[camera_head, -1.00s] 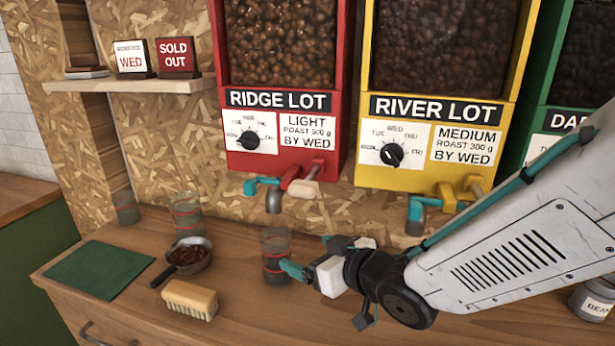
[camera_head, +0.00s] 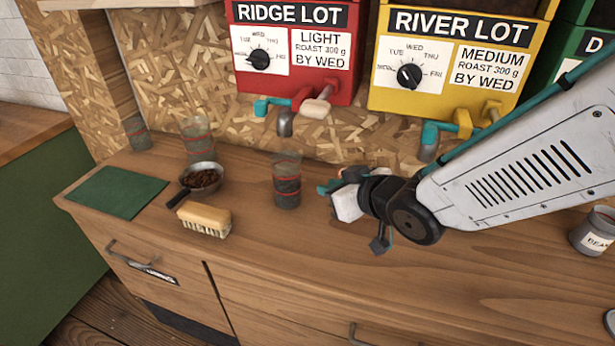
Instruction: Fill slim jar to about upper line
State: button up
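A clear slim-looking jar (camera_head: 287,182) with two red lines stands upright on the wooden counter, below and near the red dispenser's spout (camera_head: 285,122). Its lower part looks dark up to around the upper line, but the exact level is hard to read. Two more clear jars stand further left, one with red lines (camera_head: 197,140) and a smaller one (camera_head: 137,134). I cannot tell for sure which is the slim jar. My gripper (camera_head: 330,188) is just right of the nearest jar, apart from it. Its fingers are small and partly hidden, so its opening is unclear.
A pan of beans (camera_head: 201,179), a brush (camera_head: 204,219) and a green mat (camera_head: 117,192) lie to the left. The yellow dispenser (camera_head: 440,70) hangs behind my arm. A labelled can (camera_head: 594,232) stands at far right. The front middle of the counter is clear.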

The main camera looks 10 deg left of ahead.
jog(key=d+h, duration=0.1)
jog(key=d, duration=0.1)
jog(key=d+f+m+h, duration=0.1)
jog(key=d, duration=0.2)
jog(key=d+f+g+h, duration=0.1)
jog(key=d+h, duration=0.1)
jog(key=shift+s+d+f, duration=0.2)
jog(key=shift+d, duration=0.05)
grip_shut()
jog(key=s+d+r+m+g+h, duration=0.2)
jog(key=s+d+r+m+g, duration=0.1)
jog(key=s+d, duration=0.6)
jog(key=s+d+r+m+g+h, duration=0.2)
jog(key=s+d+r+m, duration=0.4)
jog(key=d, duration=1)
jog(key=s+r+h, duration=0.1)
jog(key=s+r, duration=0.1)
jog(key=s, duration=0.2)
jog(key=shift+d+r+g, duration=0.2)
jog(key=shift+d+g, duration=0.2)
jog(key=shift+s, duration=0.1)
